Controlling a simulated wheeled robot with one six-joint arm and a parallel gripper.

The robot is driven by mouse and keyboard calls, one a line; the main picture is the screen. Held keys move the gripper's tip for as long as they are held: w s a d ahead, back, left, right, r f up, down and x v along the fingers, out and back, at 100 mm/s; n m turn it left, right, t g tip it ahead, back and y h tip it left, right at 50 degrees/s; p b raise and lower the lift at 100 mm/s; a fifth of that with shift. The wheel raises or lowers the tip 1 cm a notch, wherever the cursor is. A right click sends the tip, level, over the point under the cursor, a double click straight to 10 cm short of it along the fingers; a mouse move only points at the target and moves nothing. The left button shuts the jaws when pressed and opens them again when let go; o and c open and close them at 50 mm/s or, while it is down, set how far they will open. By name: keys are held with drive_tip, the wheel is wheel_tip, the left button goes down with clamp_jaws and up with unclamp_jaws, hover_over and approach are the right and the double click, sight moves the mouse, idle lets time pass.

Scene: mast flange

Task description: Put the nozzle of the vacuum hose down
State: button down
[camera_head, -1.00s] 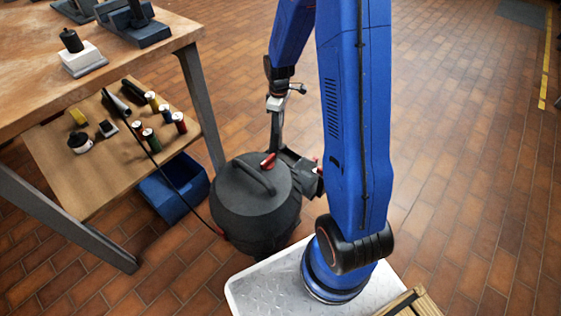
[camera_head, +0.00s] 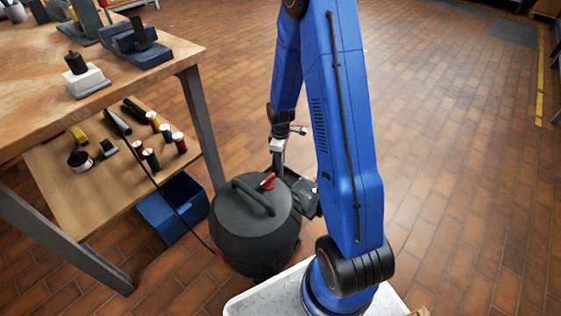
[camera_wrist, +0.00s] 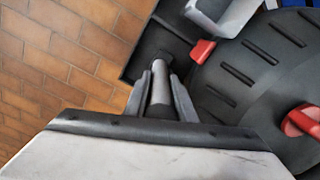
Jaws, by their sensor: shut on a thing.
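The vacuum (camera_head: 258,225) is a black drum with a domed lid, a carrying handle and red clips, standing on the floor. My gripper is beyond it in the head view, pointing down, with its fingertips hidden there. In the wrist view my gripper (camera_wrist: 160,92) is shut on a grey tube, the nozzle (camera_wrist: 160,80), between its two fingers. The nozzle's far end meets a dark recessed holder (camera_wrist: 138,64) at the vacuum's side; I cannot tell whether they touch. The holder also shows in the head view (camera_head: 304,193).
A workbench (camera_head: 110,85) stands at the left, with a lower shelf (camera_head: 95,195) holding spools and small parts. A blue bin (camera_head: 172,207) is below it. A thin black cable (camera_head: 165,190) runs from shelf to vacuum. The brick floor (camera_head: 450,130) at the right is clear.

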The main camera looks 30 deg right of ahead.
drive_tip(key=shift+f, duration=0.25)
drive_tip(key=c, duration=1.5)
unclamp_jaws()
wheel_tip(320, 180, up, 12)
drive_tip(key=shift+r, duration=0.15)
drive_tip(key=s+a+r+m+t, duration=0.1)
drive_tip(key=s+a+r, duration=0.15)
drive_tip(key=r, duration=0.35)
drive_tip(key=s+a+r+m, duration=0.1)
drive_tip(key=s+r, duration=0.2)
drive_tip(key=r, duration=0.2)
drive_tip(key=shift+s+a+r+m+t, duration=0.85)
drive_tip(key=shift+s+r, duration=1.65)
drive_tip(key=shift+s, duration=1.65)
drive_tip(key=shift+s+a+r+m+t, duration=0.4)
drive_tip(key=shift+s+a+r+m, duration=0.85)
drive_tip(key=shift+s+r, duration=2.05)
drive_tip(key=shift+s+a+r+m+t, duration=0.65)
drive_tip(key=shift+s+r+m, duration=0.9)
drive_tip(key=shift+s, duration=3.4)
